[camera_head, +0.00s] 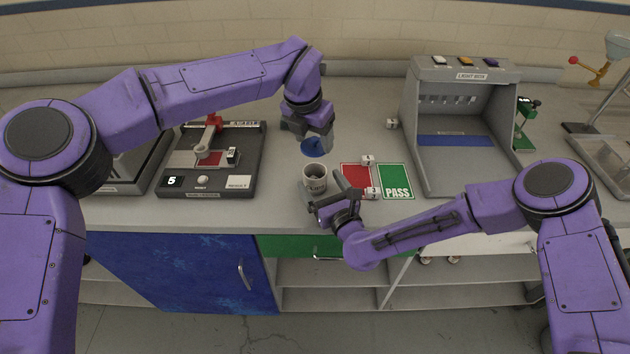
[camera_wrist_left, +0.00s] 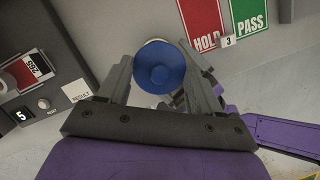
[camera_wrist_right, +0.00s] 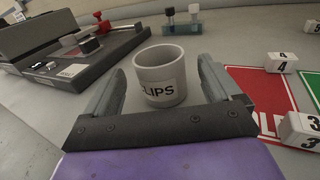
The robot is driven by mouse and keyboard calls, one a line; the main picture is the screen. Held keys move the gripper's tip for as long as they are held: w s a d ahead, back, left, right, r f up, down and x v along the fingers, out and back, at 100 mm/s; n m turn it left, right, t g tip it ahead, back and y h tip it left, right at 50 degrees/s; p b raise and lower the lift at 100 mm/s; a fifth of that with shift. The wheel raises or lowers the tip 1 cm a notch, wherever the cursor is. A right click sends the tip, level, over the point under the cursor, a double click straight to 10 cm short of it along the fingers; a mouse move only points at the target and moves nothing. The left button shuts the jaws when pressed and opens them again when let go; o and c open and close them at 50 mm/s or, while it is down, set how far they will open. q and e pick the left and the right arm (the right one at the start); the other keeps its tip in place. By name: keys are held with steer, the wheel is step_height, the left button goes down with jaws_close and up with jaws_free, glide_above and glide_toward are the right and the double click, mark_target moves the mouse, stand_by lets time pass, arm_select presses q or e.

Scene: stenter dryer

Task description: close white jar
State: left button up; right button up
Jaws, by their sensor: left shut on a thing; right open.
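The white jar (camera_head: 315,180), labelled CLIPS, stands upright on the bench, and its top is open. It also shows in the right wrist view (camera_wrist_right: 160,76). My right gripper (camera_head: 324,192) is open, with its fingers on either side of the jar. The blue lid (camera_head: 314,148) is held by my left gripper (camera_head: 308,138), which is shut on it. In the head view the lid appears just behind the jar, apart from its rim. The left wrist view shows the round blue lid (camera_wrist_left: 159,67) between the fingers; the jar is not clearly visible there.
A red HOLD card (camera_head: 355,176) and a green PASS card (camera_head: 396,181) lie right of the jar with small numbered white blocks (camera_head: 372,193). A dark tester (camera_head: 213,162) stands to the left. A grey light box (camera_head: 462,125) stands to the right.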

mark_target(313, 148)
steer(key=x, duration=0.6)
steer(key=shift+w, duration=0.15)
steer(key=c, duration=1.5)
arm_select(q)
steer(key=shift+d+f, duration=0.1)
steer(key=shift+f, duration=2.25)
arm_select(e)
steer(key=shift+c, duration=0.2)
arm_select(q)
steer(key=shift+f, duration=0.9)
